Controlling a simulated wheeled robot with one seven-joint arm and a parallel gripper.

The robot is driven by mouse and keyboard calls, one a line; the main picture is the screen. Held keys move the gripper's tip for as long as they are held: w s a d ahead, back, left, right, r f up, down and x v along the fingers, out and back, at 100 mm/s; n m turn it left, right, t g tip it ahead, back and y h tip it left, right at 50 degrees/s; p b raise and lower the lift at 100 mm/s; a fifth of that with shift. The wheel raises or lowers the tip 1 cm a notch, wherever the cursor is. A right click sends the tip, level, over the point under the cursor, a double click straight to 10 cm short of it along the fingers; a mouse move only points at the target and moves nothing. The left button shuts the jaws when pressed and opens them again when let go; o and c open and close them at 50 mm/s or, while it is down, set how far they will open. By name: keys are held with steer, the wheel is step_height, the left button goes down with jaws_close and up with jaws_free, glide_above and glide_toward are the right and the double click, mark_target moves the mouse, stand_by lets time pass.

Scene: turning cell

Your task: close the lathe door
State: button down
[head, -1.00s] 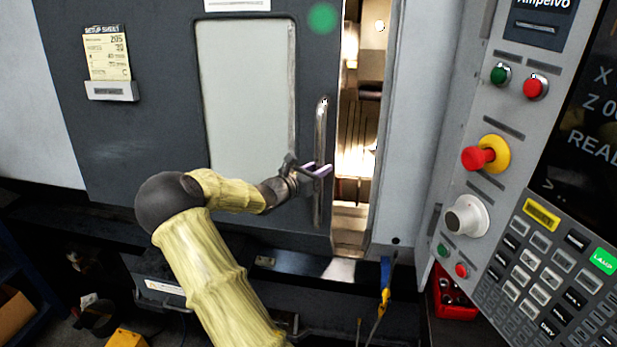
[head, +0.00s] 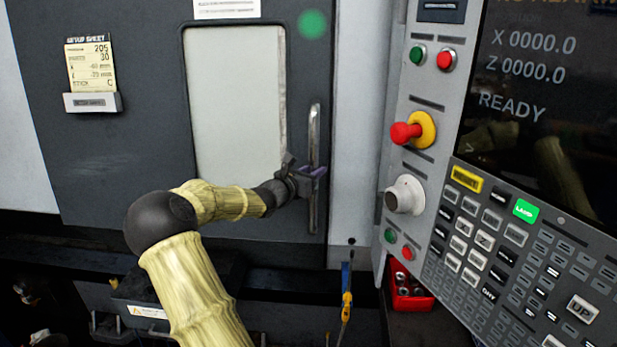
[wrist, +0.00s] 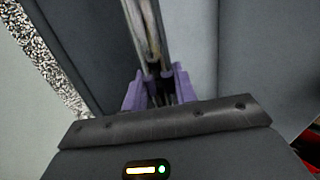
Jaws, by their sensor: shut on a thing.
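The lathe door (head: 110,165) is a dark grey sliding panel with a pale window (head: 238,105). Its right edge now meets the light grey machine frame (head: 355,130), and no gap into the lit inside shows. The door's upright bar handle (head: 314,135) stands near that edge. My gripper (head: 318,172) is shut on the lower part of the handle. In the wrist view, the purple fingertips (wrist: 158,88) sit on both sides of the metal bar (wrist: 145,35). The spot between the pads is partly hidden.
The control panel (head: 450,200), with a red stop knob (head: 405,132) and a screen, stands right of the door. A red bin (head: 410,292) sits below it. A blue and yellow tool (head: 346,295) hangs under the frame. A setup sheet holder (head: 92,102) is on the door.

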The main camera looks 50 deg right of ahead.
steer(key=shift+s+d, duration=0.1)
steer(key=shift+s, duration=0.1)
steer(key=c, duration=1.4)
jaws_free()
steer(key=shift+o, duration=1.3)
steer(key=shift+s+d, duration=0.15)
steer(key=a+b, duration=0.3)
steer(key=a, duration=1.4)
steer(key=shift+a, duration=0.3)
